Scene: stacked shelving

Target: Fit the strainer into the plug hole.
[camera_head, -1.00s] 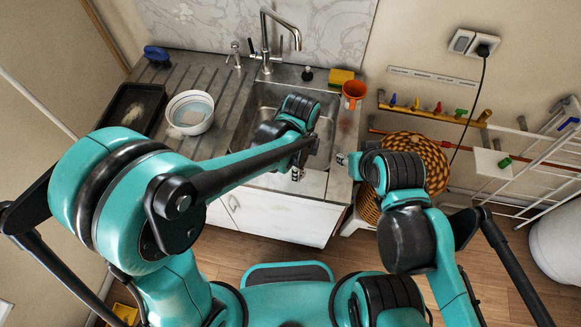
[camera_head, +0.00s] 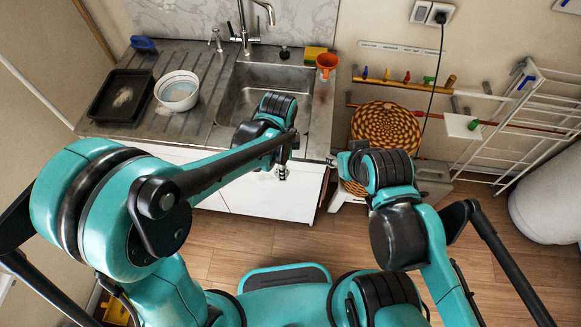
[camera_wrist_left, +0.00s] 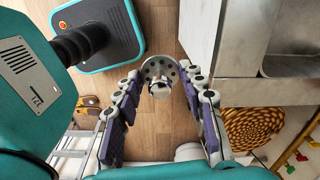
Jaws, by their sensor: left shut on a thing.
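The strainer (camera_wrist_left: 158,72) is a round, perforated metal disc with a pale knob, seen in the left wrist view. My left gripper (camera_wrist_left: 162,84) is shut on it and holds it above the floor, outside the sink. In the head view, my left gripper (camera_head: 282,172) is in front of the sink cabinet, below the counter edge. The steel sink basin (camera_head: 232,98) lies behind my left arm, and it also shows at upper right in the left wrist view (camera_wrist_left: 295,66). I cannot make out the plug hole. My right gripper (camera_head: 343,160) is right of the cabinet, its jaws unclear.
The counter holds a black tray (camera_head: 97,110), a white bowl (camera_head: 162,92), an orange funnel (camera_head: 327,60) and a sponge (camera_head: 316,53). A tap (camera_head: 243,20) rises behind the basin. A woven basket (camera_head: 385,125) and drying rack (camera_head: 490,150) stand right. Floor is free before the cabinet.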

